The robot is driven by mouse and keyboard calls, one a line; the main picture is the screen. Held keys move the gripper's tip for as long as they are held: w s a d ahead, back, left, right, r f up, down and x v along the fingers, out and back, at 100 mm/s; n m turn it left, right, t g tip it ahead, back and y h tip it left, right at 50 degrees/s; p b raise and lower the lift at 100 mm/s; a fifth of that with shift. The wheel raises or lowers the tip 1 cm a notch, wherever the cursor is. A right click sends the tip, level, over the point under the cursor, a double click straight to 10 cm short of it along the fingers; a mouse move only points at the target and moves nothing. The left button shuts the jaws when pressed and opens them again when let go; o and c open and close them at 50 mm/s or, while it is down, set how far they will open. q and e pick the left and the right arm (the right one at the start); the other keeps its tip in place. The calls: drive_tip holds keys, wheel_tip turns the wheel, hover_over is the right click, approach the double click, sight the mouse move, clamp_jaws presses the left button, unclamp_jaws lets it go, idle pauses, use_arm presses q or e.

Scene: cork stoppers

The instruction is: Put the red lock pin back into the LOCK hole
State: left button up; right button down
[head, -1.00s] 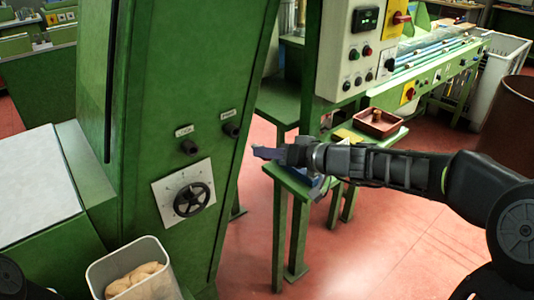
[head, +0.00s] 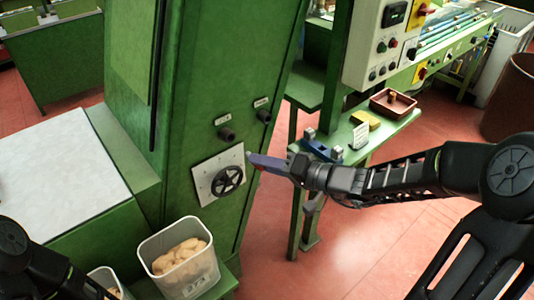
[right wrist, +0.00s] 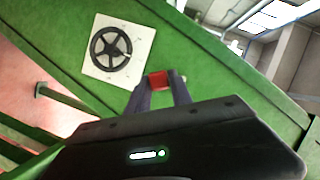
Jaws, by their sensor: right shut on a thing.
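My right gripper (head: 254,161) is shut on the red lock pin (right wrist: 167,79). The gripper is in front of the green machine (head: 190,95), just right of the handwheel plate. Two dark round sockets, the left one (head: 226,134) and the right one (head: 264,116), sit on the machine under small labels, too small to read for sure. The pin looks apart from both sockets. My left gripper is out of view.
A black handwheel (head: 228,180) on a white plate is left of the gripper. A clear bin (head: 182,262) of cork-coloured pieces stands below. A green side table with a blue fixture (head: 322,148) and a brown tray (head: 396,104) lies beyond my right arm.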

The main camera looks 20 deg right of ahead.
drive_tip(key=shift+d, duration=0.3)
drive_tip(key=shift+a, duration=0.2)
drive_tip(key=shift+w, duration=0.1)
drive_tip(key=p, duration=0.2)
approach(227, 140)
drive_tip(key=shift+w+a+f, duration=0.8)
drive_tip(key=shift+w+a, duration=0.1)
drive_tip(key=shift+a, duration=0.2)
drive_tip(key=shift+w+a+b, duration=0.2)
drive_tip(key=shift+w+b, duration=0.35)
drive_tip(key=shift+b, duration=0.45)
drive_tip(key=shift+w+a+b, duration=0.2)
drive_tip(key=shift+w+b, duration=0.15)
drive_tip(key=shift+w, duration=0.15)
drive_tip(key=shift+w+a+b, duration=0.2)
drive_tip(key=shift+w+b, duration=0.15)
drive_tip(key=shift+w, duration=0.15)
idle(1.3)
drive_tip(key=c, duration=1.1)
unclamp_jaws()
